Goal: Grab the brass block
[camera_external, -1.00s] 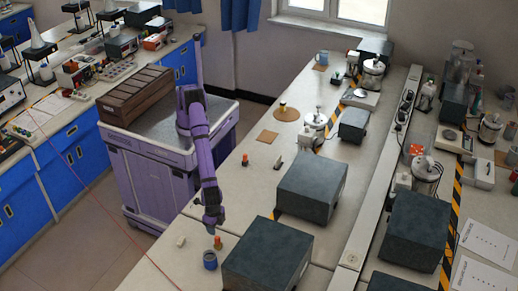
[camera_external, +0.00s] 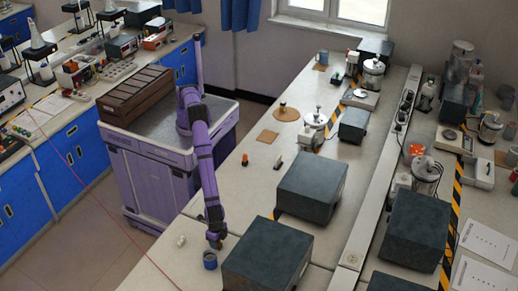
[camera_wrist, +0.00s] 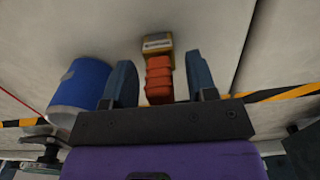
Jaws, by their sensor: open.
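A small brass-yellow block (camera_wrist: 157,40) with a pale top patch shows in the wrist view, just beyond my fingertips. An orange-red ribbed piece (camera_wrist: 159,82) adjoins it and lies between my two fingers; I cannot tell whether they are one object. My gripper (camera_wrist: 160,70) is open, with visible gaps between the fingers and the orange-red piece. In the external view my gripper (camera_external: 215,241) points down low over the bench beside the blue cup, and it hides the block there.
The blue cup (camera_external: 210,262) stands close to my gripper; it also shows left of my fingers in the wrist view (camera_wrist: 82,84). A dark grey box (camera_external: 266,256) stands to the right. A small white piece (camera_external: 181,241) lies to the left.

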